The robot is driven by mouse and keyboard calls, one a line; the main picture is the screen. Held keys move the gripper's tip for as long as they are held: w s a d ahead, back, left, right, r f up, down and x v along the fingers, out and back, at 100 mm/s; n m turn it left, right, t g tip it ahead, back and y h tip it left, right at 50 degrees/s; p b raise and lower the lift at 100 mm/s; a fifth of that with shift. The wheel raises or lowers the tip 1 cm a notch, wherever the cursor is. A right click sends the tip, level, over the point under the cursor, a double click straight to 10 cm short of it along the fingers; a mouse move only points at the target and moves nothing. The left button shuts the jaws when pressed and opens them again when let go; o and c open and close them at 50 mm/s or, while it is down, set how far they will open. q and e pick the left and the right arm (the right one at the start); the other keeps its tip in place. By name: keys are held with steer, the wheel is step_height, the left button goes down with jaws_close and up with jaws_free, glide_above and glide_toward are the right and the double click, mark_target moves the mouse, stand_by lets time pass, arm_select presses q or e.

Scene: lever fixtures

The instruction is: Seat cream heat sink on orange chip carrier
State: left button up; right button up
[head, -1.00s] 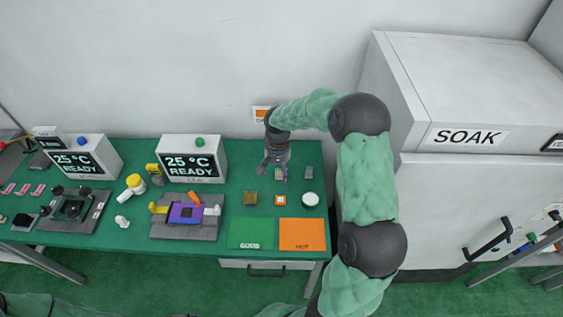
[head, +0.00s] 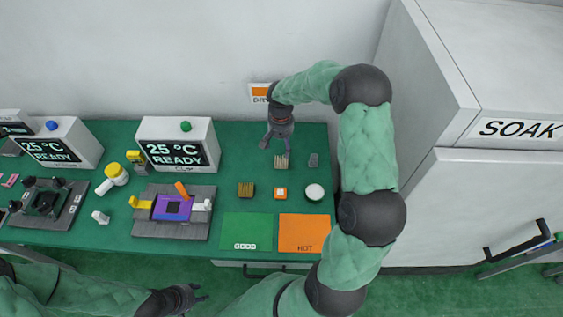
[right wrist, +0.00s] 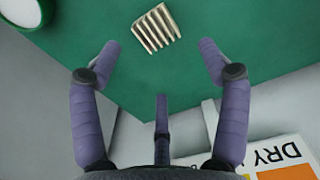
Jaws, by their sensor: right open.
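The cream heat sink (head: 281,161), a small finned block, stands on the green table. It also shows at the top of the right wrist view (right wrist: 155,28). My right gripper (head: 277,146) is open and empty, behind the heat sink on the wall side. In the right wrist view its spread fingers (right wrist: 157,58) are apart from the heat sink. My left gripper (head: 197,295) is low in the head view, before the table's front edge; its jaw opening is unclear.
A brown-gold finned block (head: 246,190), a grey block (head: 313,160) and a round white-topped item (head: 315,192) stand nearby. Green (head: 246,231) and orange (head: 304,233) mats lie in front. A purple fixture (head: 172,208) is to the left. The white wall is close behind my right gripper.

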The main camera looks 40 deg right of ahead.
mark_target(281, 160)
step_height(281, 160, down, 3)
steer(key=shift+d+f, duration=0.1)
steer(key=shift+f, duration=0.1)
steer(key=shift+s+f+b, duration=0.15)
steer(key=shift+f+b, duration=0.3)
steer(key=shift+f, duration=0.1)
steer(key=f, duration=0.2)
steer(key=f+b, duration=0.1)
steer(key=f, duration=0.1)
steer(key=shift+s+a, duration=0.2)
steer(key=shift+a, duration=0.05)
steer(key=c, duration=1.3)
